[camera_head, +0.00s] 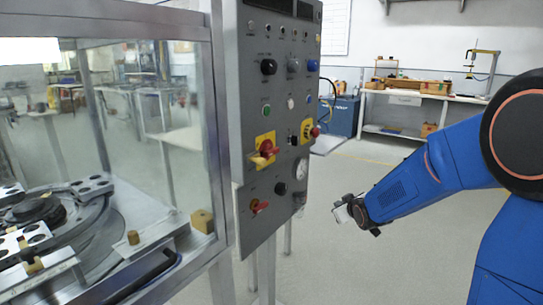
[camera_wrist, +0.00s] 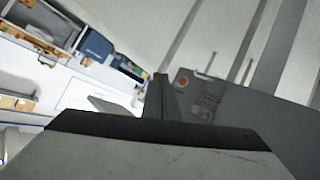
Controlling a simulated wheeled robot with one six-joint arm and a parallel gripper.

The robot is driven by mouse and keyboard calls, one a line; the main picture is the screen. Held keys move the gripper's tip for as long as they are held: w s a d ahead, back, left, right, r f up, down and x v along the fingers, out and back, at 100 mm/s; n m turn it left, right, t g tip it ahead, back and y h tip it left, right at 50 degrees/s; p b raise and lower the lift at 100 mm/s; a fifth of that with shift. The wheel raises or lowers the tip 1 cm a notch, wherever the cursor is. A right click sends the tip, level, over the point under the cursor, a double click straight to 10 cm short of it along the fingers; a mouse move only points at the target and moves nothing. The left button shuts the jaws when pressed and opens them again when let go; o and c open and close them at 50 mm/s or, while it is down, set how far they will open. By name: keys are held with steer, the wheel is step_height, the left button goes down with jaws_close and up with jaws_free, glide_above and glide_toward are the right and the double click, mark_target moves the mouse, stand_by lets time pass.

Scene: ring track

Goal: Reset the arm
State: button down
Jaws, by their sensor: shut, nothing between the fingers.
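My blue arm (camera_head: 430,172) reaches in from the right in the head view, bent and pointing down to the left. My gripper (camera_head: 345,212) is at its end, in free air to the right of the grey control panel (camera_head: 258,150) and apart from it. The fingers are small in the head view. In the wrist view the dark fingers (camera_wrist: 160,95) stand together, with nothing seen between them.
A glass-walled enclosure (camera_head: 213,90) stands left of the panel, with a round track (camera_head: 100,245) inside. A white workbench (camera_head: 415,96) and a blue cabinet (camera_head: 342,116) stand at the back. The floor between my arm and the workbench is clear.

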steer(key=s+d+r+m+g, duration=0.1)
steer(key=s+m+g, duration=0.1)
steer(key=s, duration=1.3)
steer(key=s+d+r+m+g, duration=0.1)
steer(key=s+m+g, duration=0.1)
steer(key=s, duration=1.3)
steer(key=s+d+r+m+g+h, duration=0.1)
steer(key=s+r+g, duration=0.1)
steer(key=s, duration=1.4)
steer(key=shift+m+g, duration=0.4)
steer(key=shift+g, duration=0.4)
